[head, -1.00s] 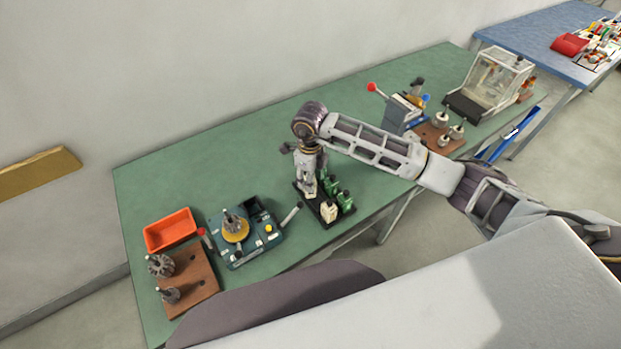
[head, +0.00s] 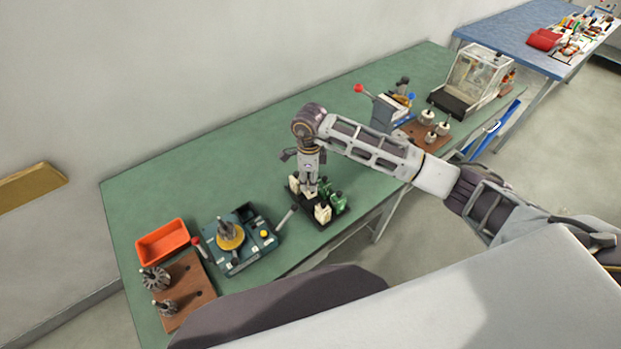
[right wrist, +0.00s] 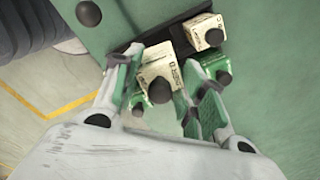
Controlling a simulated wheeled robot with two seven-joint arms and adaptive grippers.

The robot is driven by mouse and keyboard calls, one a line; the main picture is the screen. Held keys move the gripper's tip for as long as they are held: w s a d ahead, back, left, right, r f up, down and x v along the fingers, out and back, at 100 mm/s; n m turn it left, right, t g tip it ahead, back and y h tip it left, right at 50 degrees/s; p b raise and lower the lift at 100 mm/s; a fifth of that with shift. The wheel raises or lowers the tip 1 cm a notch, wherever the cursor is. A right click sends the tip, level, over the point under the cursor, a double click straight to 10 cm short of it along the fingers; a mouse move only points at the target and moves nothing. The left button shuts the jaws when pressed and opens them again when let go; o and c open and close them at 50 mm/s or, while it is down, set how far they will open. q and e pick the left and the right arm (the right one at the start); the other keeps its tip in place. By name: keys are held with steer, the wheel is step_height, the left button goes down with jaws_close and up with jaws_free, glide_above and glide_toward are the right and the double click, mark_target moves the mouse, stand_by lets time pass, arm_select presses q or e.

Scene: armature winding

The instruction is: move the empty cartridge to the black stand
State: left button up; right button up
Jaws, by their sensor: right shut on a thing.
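The black stand (head: 320,222) is a low dark rack on the green table near the middle of the head view. It carries cream and green cartridges with black knobs. My right gripper (head: 309,190) points down over its back left part. In the right wrist view my right gripper (right wrist: 162,88) is shut on a cream cartridge (right wrist: 155,68) with printing on it. I cannot tell whether this cartridge rests in the stand or is just above it. Another cream cartridge (right wrist: 204,32) stands beside it, and a green one (right wrist: 214,66) is partly hidden by a finger. My left gripper is out of view.
A teal winding device (head: 240,240), an orange bin (head: 163,243) and a brown block (head: 190,290) with armatures are at left. A lever press (head: 388,110), another brown block (head: 425,134) and a clear-covered machine (head: 475,80) are at right. The table behind the stand is clear.

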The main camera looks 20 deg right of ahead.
steer(key=shift+n, duration=0.5)
steer(key=shift+f, duration=0.2)
steer(key=shift+f+b, duration=1.1)
steer(key=shift+f, duration=0.95)
steer(key=shift+r, duration=0.1)
steer(key=shift+f+b, duration=1)
steer(key=shift+f, duration=0.35)
steer(key=o, duration=1.2)
steer(key=shift+c, duration=0.2)
